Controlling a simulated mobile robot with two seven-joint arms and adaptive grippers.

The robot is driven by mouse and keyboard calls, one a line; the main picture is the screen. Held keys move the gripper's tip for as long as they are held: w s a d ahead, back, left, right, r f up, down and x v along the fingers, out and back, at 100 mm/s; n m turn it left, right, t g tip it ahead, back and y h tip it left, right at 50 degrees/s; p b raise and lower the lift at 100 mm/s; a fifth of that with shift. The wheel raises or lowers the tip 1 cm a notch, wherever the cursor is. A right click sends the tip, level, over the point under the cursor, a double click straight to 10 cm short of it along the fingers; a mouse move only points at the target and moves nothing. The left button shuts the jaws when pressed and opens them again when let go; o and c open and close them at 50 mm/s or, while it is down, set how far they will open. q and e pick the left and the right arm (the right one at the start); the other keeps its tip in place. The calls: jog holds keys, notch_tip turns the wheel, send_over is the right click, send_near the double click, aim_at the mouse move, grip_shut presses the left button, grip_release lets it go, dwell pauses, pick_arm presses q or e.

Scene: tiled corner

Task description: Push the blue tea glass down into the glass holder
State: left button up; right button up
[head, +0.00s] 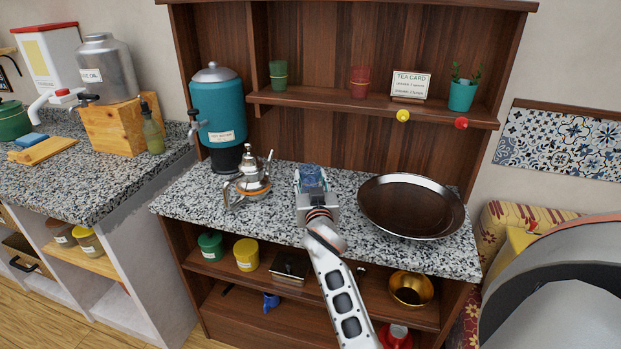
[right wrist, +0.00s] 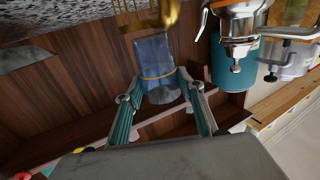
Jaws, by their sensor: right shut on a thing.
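The blue tea glass (head: 313,174) is see-through with a gold band. My right gripper (head: 312,184) is shut on it over the granite counter. In the right wrist view, which is upside down, the glass (right wrist: 155,55) sits between the two fingers of my right gripper (right wrist: 158,85). A gold-coloured piece, apparently the glass holder (right wrist: 152,16), is at the glass's far end, cut by the picture's top edge. I cannot tell how far the glass is inside it. In the head view the holder is hidden behind the glass and gripper. My left gripper is not in view.
On the counter (head: 365,248), a silver teapot (head: 250,182) stands left of my gripper and a large dark pan (head: 410,205) lies close on the right. A teal dispenser (head: 218,105) stands at the back left. A shelf (head: 330,103) with glasses hangs behind.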

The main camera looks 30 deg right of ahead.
jog(key=shift+d+f+b, duration=0.1)
jog(key=shift+f+b, duration=1.95)
jog(key=shift+f, duration=0.7)
jog(key=shift+r, duration=0.2)
jog(key=shift+r+p, duration=2.3)
jog(key=shift+r, duration=0.05)
jog(key=shift+r+p, duration=0.1)
jog(key=shift+p, duration=0.6)
jog(key=shift+a+f+y+p, duration=0.2)
jog(key=shift+f+y+p, duration=0.1)
jog(key=shift+p, duration=0.25)
jog(key=shift+s, duration=0.1)
jog(key=shift+a+f+y+p, duration=0.2)
jog(key=shift+y+p, duration=0.3)
jog(key=shift+p, duration=0.5)
